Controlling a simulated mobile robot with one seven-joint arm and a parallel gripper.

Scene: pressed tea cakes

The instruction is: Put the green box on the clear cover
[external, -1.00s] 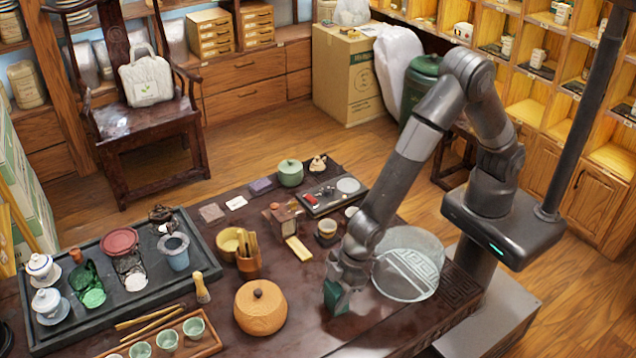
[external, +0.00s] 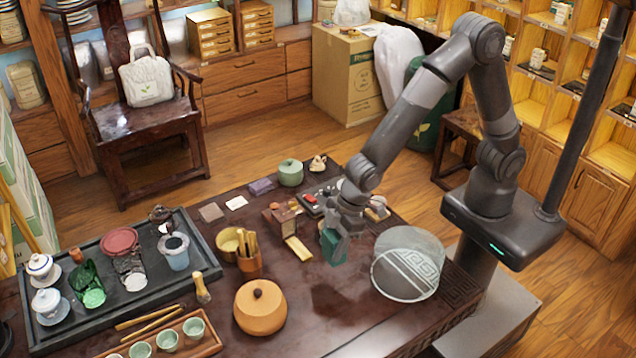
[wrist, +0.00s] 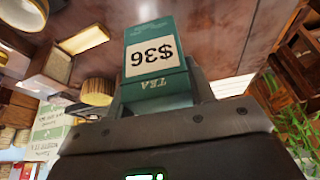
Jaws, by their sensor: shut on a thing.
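The green box (external: 333,246) is in my gripper (external: 343,228), which is shut on it. The wrist view does not clearly show the cover.
A round wooden jar (external: 260,308) stands at the front left of the box. A wooden tool holder (external: 249,264) and a yellow-topped small box (external: 298,248) are to the left. A tea tray (external: 205,255) is farther left. Bare tabletop lies in front of the cover.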

